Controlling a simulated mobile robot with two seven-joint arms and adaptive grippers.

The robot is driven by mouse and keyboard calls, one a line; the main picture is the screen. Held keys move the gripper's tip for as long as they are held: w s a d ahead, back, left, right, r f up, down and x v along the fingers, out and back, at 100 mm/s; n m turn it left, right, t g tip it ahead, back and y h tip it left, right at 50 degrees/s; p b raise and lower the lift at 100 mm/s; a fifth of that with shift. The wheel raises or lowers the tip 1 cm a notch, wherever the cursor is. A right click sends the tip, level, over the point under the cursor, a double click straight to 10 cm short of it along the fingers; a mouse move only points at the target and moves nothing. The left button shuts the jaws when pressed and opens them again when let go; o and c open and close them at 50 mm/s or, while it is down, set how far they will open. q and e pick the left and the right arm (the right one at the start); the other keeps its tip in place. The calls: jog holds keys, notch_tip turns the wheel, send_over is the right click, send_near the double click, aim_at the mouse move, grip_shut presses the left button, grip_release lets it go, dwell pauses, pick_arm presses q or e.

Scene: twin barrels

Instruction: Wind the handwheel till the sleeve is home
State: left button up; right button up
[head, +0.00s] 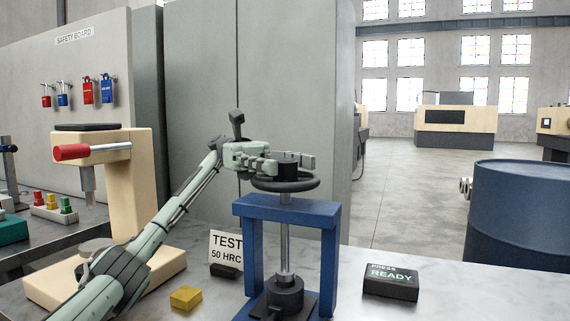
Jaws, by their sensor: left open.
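The black handwheel (308,184) lies flat on top of the blue press frame (330,240). A bright screw shaft (285,235) runs down from it through the crossbar. At its foot is a dark round part (285,297) on the press base; I cannot tell whether this is the sleeve or a seat for it. My left gripper (291,162) is open at the handwheel's dark hub, its fingers just above the rim. Whether the fingers touch the wheel is unclear. My right gripper is out of view.
A black display box (391,282) reads "PRESS READY". A beige tester with a red handle (72,152) stands further left. A blue barrel (525,215) stands at right.

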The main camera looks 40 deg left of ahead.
aim_at(285, 159)
pick_arm(q)
jog(key=shift+r, duration=4.95)
